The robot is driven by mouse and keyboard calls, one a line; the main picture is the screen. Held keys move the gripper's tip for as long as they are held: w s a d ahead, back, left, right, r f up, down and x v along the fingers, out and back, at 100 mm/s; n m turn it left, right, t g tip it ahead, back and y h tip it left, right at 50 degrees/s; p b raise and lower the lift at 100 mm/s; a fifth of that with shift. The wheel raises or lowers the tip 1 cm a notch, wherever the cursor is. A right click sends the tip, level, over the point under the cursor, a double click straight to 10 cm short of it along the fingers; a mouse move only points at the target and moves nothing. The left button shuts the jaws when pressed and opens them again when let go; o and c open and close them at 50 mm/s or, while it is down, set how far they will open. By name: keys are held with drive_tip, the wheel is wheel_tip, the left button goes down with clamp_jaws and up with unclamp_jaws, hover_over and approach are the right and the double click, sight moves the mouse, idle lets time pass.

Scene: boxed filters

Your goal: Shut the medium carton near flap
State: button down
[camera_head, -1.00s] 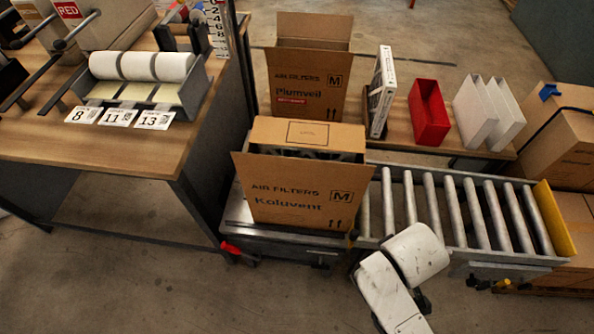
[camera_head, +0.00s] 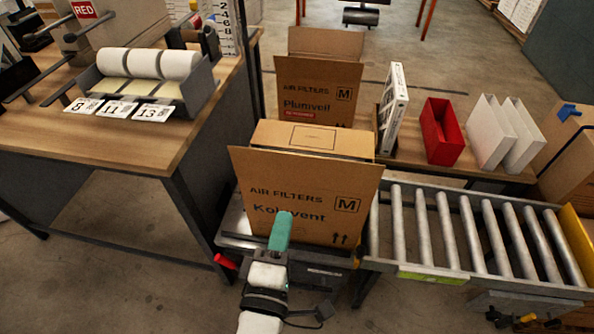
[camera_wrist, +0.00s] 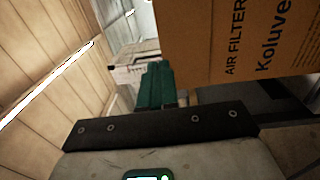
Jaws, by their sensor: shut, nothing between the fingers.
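The medium carton (camera_head: 305,205), brown and marked "AIR FILTERS Koluvent" and M, stands upright at the left end of the conveyor. Its top shows a folded-down panel (camera_head: 312,137) with a printed label frame. The near flap (camera_head: 300,172) appears to stand up along the front, its upper edge free and spreading past the carton's left side. My gripper (camera_head: 280,232), with teal fingers, is shut and empty. It is in front of the carton's lower face, covering part of the lettering; contact cannot be told. In the wrist view the fingers (camera_wrist: 155,86) point past the carton's printed face (camera_wrist: 235,45).
A second M carton (camera_head: 315,88), "Plumveil", stands behind with a raised back flap. A red bin (camera_head: 440,132), white holders (camera_head: 495,132) and a white boxed filter (camera_head: 393,108) stand right of it. Rollers (camera_head: 460,230) lie empty at right. A wooden workbench (camera_head: 120,135) is at left.

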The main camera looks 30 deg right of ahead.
sight(299, 157)
drive_tip(key=p+x, duration=0.2)
drive_tip(key=x, duration=1.1)
drive_tip(key=shift+w+d, duration=0.1)
drive_tip(key=shift+w, duration=0.1)
